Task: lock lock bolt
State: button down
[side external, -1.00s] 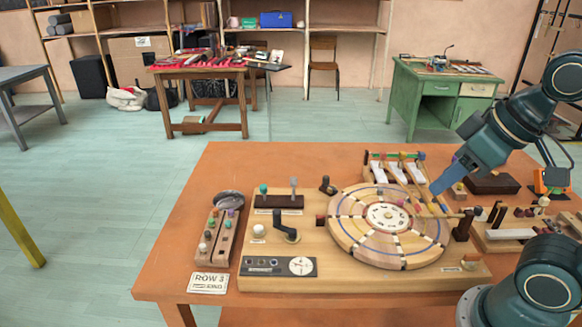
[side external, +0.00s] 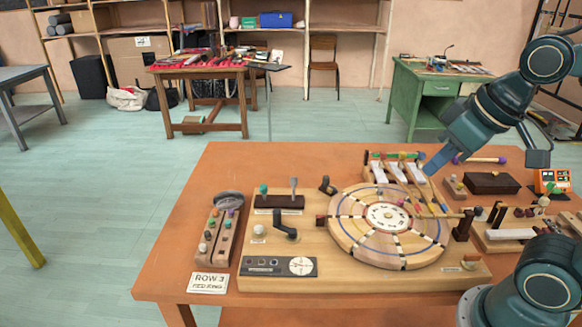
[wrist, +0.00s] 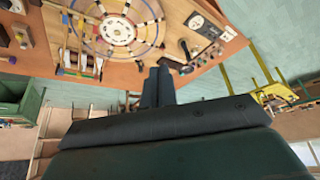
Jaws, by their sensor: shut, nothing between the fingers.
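A round segmented wooden wheel (side external: 345,222) lies on a pale wooden board (side external: 310,285) on the orange table. A small dark red block (side external: 320,220) sits at the wheel's left edge, and a dark upright block (side external: 463,228) stands at its right edge. I cannot tell which part is the lock bolt. My gripper (side external: 427,172) is shut and empty, above the far right side of the wheel, near the white-keyed bars. In the wrist view, my fingers (wrist: 158,84) are together, and the wheel (wrist: 92,28) shows at upper left.
Left on the board are a black crank (side external: 287,232), a lever on a dark block (side external: 280,202) and a dial panel (side external: 278,267). White bars with mallets (side external: 400,172) stand behind the wheel. A dark brown box (side external: 491,183) lies at right.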

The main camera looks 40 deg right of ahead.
jog(key=w+d+m, duration=0.1)
jog(key=w+d, duration=0.2)
jog(key=w, duration=0.7)
jog(key=w+d, duration=0.2)
jog(key=w, duration=0.8)
jog(key=w+d+f, duration=0.4)
jog(key=w+f, duration=0.3)
jog(key=w+d+f+m+g, duration=0.1)
jog(key=w+d+f, duration=0.4)
jog(key=w+f, duration=0.2)
jog(key=shift+w+d+f+g+h, duration=0.2)
jog(key=shift+w+g+h, duration=0.15)
jog(key=shift+w, duration=0.45)
jog(key=shift+f, duration=0.15)
jog(key=shift+s+a+f, duration=0.1)
jog(key=shift+s+f, duration=0.1)
jog(key=shift+f, duration=2.1)
jog(key=shift+s+a+f, duration=0.1)
jog(key=shift+s+f, duration=0.05)
jog(key=shift+f, duration=2.1)
